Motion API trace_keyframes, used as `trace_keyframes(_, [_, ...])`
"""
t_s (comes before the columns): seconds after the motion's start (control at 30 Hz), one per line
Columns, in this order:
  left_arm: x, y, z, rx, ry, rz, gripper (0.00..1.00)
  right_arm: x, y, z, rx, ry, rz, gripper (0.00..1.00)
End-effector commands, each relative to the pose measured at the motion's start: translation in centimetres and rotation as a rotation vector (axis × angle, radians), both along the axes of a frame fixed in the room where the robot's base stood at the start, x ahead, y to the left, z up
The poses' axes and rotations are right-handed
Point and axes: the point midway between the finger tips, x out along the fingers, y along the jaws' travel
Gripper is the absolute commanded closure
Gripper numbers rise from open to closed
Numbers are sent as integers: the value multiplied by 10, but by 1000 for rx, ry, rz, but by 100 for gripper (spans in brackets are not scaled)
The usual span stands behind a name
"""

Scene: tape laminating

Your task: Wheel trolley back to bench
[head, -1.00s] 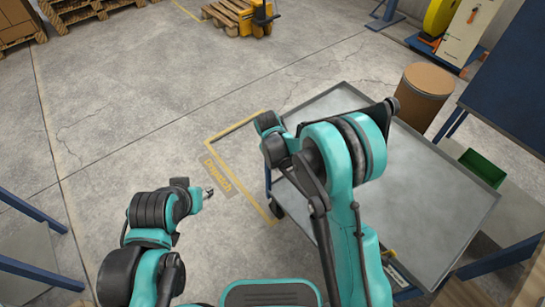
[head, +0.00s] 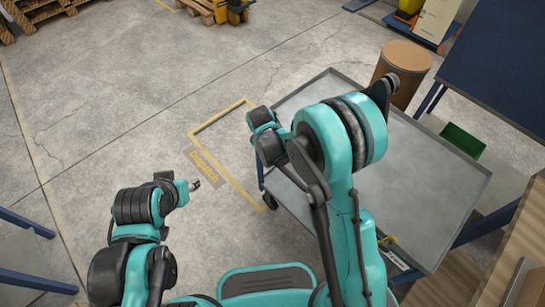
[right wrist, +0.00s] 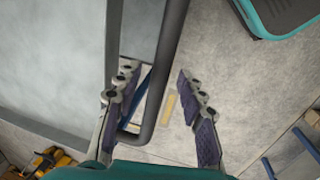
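The trolley (head: 430,170) is a grey, shallow-rimmed tray on a dark frame, empty on top, at the right of the head view. My right arm reaches over its left part and hides some of it. A clear gap shows to the right finger. My left gripper (head: 195,185) is over bare floor left of the trolley, too small to read. A wooden bench top (head: 460,283) lies at the lower right.
A yellow floor outline (head: 222,113) marked Dispatch lies left of the trolley. A brown drum (head: 403,75) stands behind it. A green bin (head: 463,141) and dark blue panel (head: 505,60) are at the right. Blue-framed furniture (head: 28,222) stands at the left. The floor between is clear.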

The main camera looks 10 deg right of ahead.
Motion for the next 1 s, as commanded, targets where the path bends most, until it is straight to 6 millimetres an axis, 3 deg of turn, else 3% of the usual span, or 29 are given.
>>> trace_keyframes(0.27, [0, 0, 0, 0, 0, 0, 60, 1, 2, 6, 1, -3, 1, 61])
trace_keyframes(0.7, [0, 0, 0, 0, 0, 0, 60, -10, 14, 90, 0, -1, 1, 61])
trace_keyframes(1.0, [0, 0, 0, 0, 0, 0, 60, -13, 18, 117, 1, -1, -1, 61])
